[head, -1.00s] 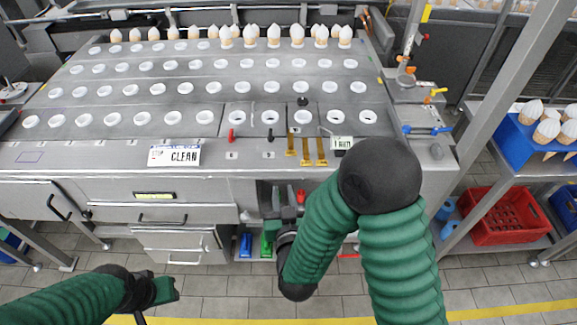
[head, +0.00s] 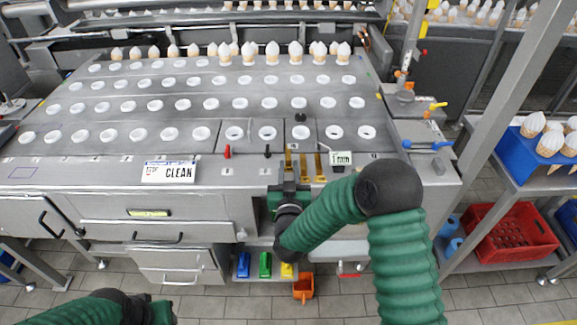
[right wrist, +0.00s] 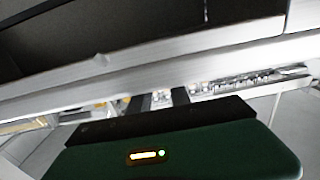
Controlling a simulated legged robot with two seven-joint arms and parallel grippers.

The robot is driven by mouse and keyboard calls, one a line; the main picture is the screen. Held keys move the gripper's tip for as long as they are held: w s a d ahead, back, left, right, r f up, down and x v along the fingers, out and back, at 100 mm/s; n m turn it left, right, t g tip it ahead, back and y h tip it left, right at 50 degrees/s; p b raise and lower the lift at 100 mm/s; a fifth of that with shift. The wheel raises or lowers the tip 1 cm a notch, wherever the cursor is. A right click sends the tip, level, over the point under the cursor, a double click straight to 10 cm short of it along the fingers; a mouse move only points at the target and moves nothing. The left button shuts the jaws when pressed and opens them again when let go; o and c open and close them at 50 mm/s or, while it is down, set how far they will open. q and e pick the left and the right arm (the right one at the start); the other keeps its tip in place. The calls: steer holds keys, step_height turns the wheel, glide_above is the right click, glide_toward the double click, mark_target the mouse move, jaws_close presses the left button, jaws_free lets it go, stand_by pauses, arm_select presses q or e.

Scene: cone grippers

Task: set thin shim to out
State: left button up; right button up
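Several narrow brass-coloured strips, which look like the shims, lie at the front of the machine top; one is the left strip (head: 288,163) and another the right strip (head: 320,166). I cannot tell which is the thin one. My right gripper (head: 289,188) is at the machine's front edge, just in front of the strips and apparently empty. In the right wrist view its two dark fingers (right wrist: 163,98) stand apart. My left gripper (head: 162,311) is low at the bottom left, away from the machine; its fingers are unclear.
A red-handled lever (head: 227,152) and a black one (head: 267,151) stand left of the strips. A "CLEAN" sign (head: 169,172) lies farther left. Rows of round holes and cones fill the top behind. A blue bin (head: 538,150) and red crate (head: 510,232) stand right.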

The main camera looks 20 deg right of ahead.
steer(key=shift+w+d, duration=0.15)
steer(key=shift+w, duration=0.35)
steer(key=shift+c, duration=0.8)
jaws_close()
